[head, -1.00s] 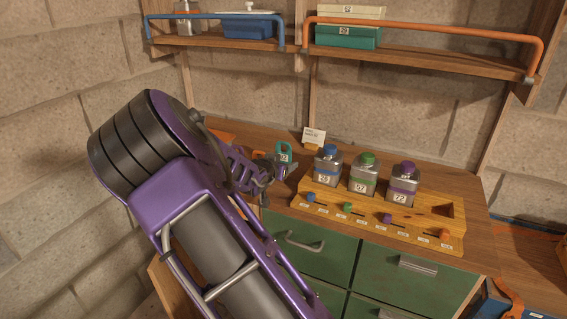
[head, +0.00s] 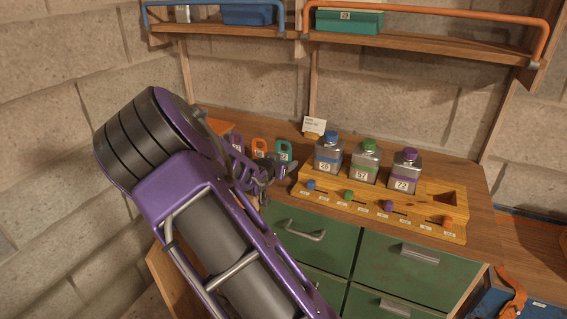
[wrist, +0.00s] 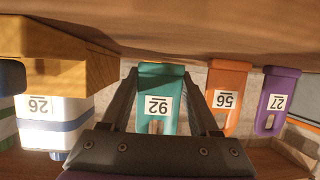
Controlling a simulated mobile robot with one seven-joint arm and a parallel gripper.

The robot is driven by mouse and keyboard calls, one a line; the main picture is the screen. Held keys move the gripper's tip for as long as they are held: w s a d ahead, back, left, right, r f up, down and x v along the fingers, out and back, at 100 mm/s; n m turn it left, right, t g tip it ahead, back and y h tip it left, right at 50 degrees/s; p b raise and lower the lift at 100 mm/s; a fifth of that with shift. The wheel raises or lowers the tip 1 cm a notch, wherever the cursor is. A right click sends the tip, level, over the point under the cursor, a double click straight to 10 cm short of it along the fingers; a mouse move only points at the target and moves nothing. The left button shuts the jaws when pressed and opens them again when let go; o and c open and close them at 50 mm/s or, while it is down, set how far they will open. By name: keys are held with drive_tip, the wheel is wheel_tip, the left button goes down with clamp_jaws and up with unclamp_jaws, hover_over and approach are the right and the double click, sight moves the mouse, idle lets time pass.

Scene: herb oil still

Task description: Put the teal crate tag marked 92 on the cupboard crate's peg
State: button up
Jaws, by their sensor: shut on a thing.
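The teal crate tag (wrist: 157,85) marked 92 is between my gripper's fingers in the wrist view, where the picture is upside down. It also shows in the head view (head: 284,149), upright at the back of the bench. My gripper (wrist: 167,90) is shut on it; in the head view my gripper (head: 275,168) is partly hidden by its own wrist. I cannot tell whether the tag still touches the bench. An orange tag (wrist: 226,88) marked 56 and a purple tag (wrist: 277,95) marked 27 stand beside it. I cannot make out the cupboard crate or its peg.
A yellow wooden rack (head: 452,238) with several numbered bottles stands close right of my gripper. A card (head: 314,126) stands behind it. Green drawers (head: 312,238) are below, shelves with rails (head: 420,40) above. A blue box (head: 480,302) is at the lower right.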

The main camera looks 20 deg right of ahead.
drive_tip(key=shift+f, duration=0.55)
drive_tip(key=o, duration=1.4)
drive_tip(key=shift+c, duration=1)
drive_tip(key=shift+s+a+r, duration=0.1)
drive_tip(key=shift+s+r, duration=0.05)
drive_tip(key=shift+s+a+r+p, duration=0.15)
drive_tip(key=shift+s+a+p, duration=0.15)
drive_tip(key=shift+p, duration=0.25)
